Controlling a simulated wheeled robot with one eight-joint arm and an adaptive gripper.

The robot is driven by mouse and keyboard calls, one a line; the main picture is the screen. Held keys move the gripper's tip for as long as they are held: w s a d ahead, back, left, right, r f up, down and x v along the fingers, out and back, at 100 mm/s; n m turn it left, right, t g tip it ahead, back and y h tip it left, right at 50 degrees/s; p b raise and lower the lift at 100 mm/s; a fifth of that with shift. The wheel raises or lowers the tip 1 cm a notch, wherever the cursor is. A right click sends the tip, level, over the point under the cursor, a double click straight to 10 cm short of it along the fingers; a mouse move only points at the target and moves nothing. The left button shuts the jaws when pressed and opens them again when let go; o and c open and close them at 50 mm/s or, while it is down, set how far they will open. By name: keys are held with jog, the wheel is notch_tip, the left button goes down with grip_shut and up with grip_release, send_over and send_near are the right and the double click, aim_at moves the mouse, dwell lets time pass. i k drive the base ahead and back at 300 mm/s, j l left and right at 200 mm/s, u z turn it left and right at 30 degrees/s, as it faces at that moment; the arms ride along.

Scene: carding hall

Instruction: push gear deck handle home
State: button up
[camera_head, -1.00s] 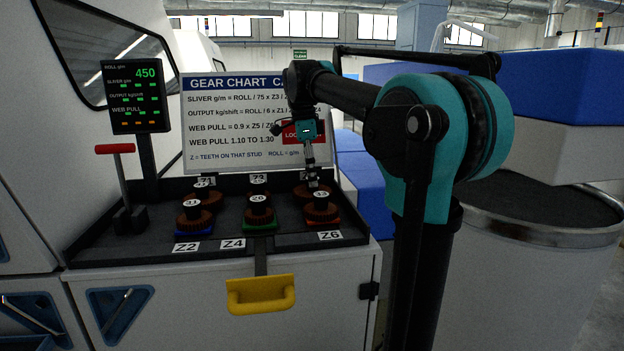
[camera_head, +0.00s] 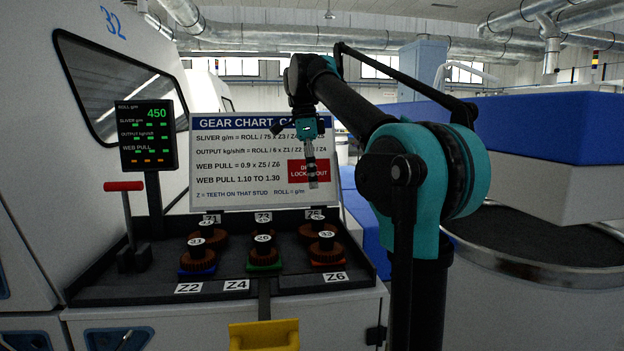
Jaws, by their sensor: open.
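The gear deck handle (camera_head: 264,336) is a yellow pull at the lower edge of the head view, on the front of the white cabinet below the deck. Its lower part is cut off by the frame. A dark bar (camera_head: 264,300) runs from it up to the black gear deck (camera_head: 120,292). Brown gears stand on the deck in two rows, with tags Z2, Z4 and Z6 in front. My gripper (camera_head: 313,182) is open and empty. It points down in front of the gear chart, above the right-hand gears and well above the handle.
A red-topped lever (camera_head: 124,186) stands at the deck's left, beside a display (camera_head: 148,135) reading 450. The gear chart card (camera_head: 240,165) stands behind the gears. A large round can (camera_head: 545,262) and blue blocks (camera_head: 520,120) fill the right side.

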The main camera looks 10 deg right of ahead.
aim_at(266, 334)
jog(key=k, duration=1)
